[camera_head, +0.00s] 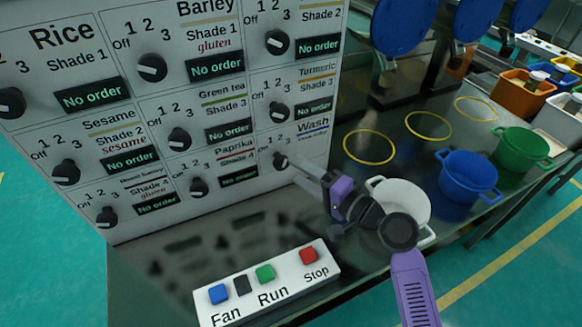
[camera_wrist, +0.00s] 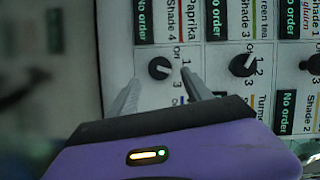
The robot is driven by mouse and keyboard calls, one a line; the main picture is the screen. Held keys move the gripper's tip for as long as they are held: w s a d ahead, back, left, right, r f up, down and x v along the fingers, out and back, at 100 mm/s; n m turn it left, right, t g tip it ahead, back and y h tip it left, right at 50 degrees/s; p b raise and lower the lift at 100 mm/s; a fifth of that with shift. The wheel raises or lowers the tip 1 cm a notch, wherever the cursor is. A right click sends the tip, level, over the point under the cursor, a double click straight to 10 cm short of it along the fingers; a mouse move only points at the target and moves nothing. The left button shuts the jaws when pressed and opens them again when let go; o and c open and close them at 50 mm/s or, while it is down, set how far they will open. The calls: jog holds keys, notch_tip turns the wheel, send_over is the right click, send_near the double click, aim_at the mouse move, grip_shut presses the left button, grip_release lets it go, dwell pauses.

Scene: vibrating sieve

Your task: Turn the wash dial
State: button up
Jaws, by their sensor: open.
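The wash dial (camera_head: 280,161) is a small round black knob with a light mark across its face. It sits on the white panel beside the Wash label (camera_head: 312,121), below the Turmeric dial (camera_head: 279,112). In the wrist view the wash dial (camera_wrist: 160,68) shows between the two fingers, with the Off, 1, 2, 3 marks around it. My gripper (camera_head: 297,167) is open and faces the panel close to the dial. In the wrist view its fingers (camera_wrist: 160,78) lie to either side of the dial. I cannot tell whether they touch it.
The Paprika dial (camera_head: 198,187) is to the left. A white box (camera_head: 268,285) with Fan, Run and Stop buttons lies in front. A white pot (camera_head: 404,201) stands under my arm; blue (camera_head: 468,176) and green (camera_head: 521,150) pots stand at the right.

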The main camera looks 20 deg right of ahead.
jog(key=v, duration=0.3)
jog(key=shift+s+d, duration=0.1)
jog(key=shift+s, duration=0.1)
dwell(0.3)
jog(key=d+r+t+h, duration=0.1)
jog(key=d+h, duration=0.3)
jog(key=d, duration=0.1)
jog(key=s+f+n+h, duration=0.2)
jog(key=s+n+h, duration=0.15)
jog(key=s, duration=0.65)
jog(key=s+a+n+g, duration=0.1)
jog(key=s+a+n, duration=0.3)
jog(key=s, duration=0.9)
jog(key=s+a+n+g+y, duration=0.1)
jog(key=s+a+n, duration=0.3)
jog(key=s, duration=0.9)
jog(key=shift+a+r, duration=0.3)
jog(key=shift+a, duration=0.2)
